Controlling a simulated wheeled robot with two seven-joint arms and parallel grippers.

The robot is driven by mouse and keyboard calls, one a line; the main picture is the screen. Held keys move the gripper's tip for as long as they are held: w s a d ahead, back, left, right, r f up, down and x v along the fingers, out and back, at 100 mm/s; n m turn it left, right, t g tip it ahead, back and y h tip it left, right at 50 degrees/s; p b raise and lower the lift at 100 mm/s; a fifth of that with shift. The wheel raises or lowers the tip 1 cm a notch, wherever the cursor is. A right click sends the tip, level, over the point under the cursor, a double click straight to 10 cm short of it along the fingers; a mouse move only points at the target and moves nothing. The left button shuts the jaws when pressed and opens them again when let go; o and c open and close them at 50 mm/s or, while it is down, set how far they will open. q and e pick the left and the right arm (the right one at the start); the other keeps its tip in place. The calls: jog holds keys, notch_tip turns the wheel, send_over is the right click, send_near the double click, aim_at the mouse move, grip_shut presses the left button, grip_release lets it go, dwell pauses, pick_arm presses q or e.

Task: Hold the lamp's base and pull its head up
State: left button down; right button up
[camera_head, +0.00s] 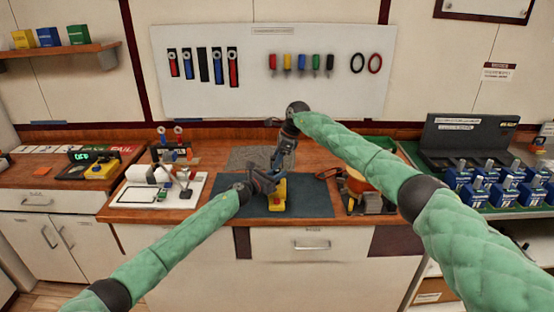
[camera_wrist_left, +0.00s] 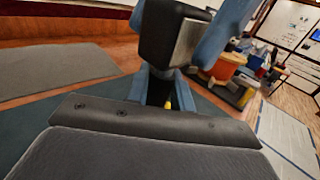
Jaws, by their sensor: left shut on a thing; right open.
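The lamp's yellow base (camera_head: 278,197) stands on the dark mat in the middle of the bench. My left gripper (camera_head: 268,184) is shut on the base from the left; only a sliver of yellow (camera_wrist_left: 167,105) shows in the left wrist view. A dark block with a silvery face, apparently the lamp's head (camera_wrist_left: 168,38), is just above my left fingers. My right gripper (camera_head: 283,155) comes down from above and is open. Its bluish fingers (camera_wrist_left: 228,38) appear on either side of the head. Whether they touch it I cannot tell. The head is mostly hidden in the head view.
The dark mat (camera_head: 315,200) has bare room on both sides of the lamp. A white tray (camera_head: 130,193) with parts lies left. An orange container (camera_head: 357,182) and small items stand right. Blue breakers (camera_head: 490,187) fill the far right bench. A grey mat (camera_head: 250,158) lies behind.

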grip_shut()
pick_arm(q)
jog(key=shift+f, duration=0.1)
pick_arm(e)
notch_tip(320, 180, up, 7)
jog(key=shift+r, duration=0.25)
pick_arm(q)
jog(key=shift+f, duration=0.1)
pick_arm(e)
jog(key=shift+w, duration=0.1)
jog(key=shift+c, duration=1.2)
grip_release()
jog(key=shift+o, duration=1.2)
jog(key=v, duration=1.2)
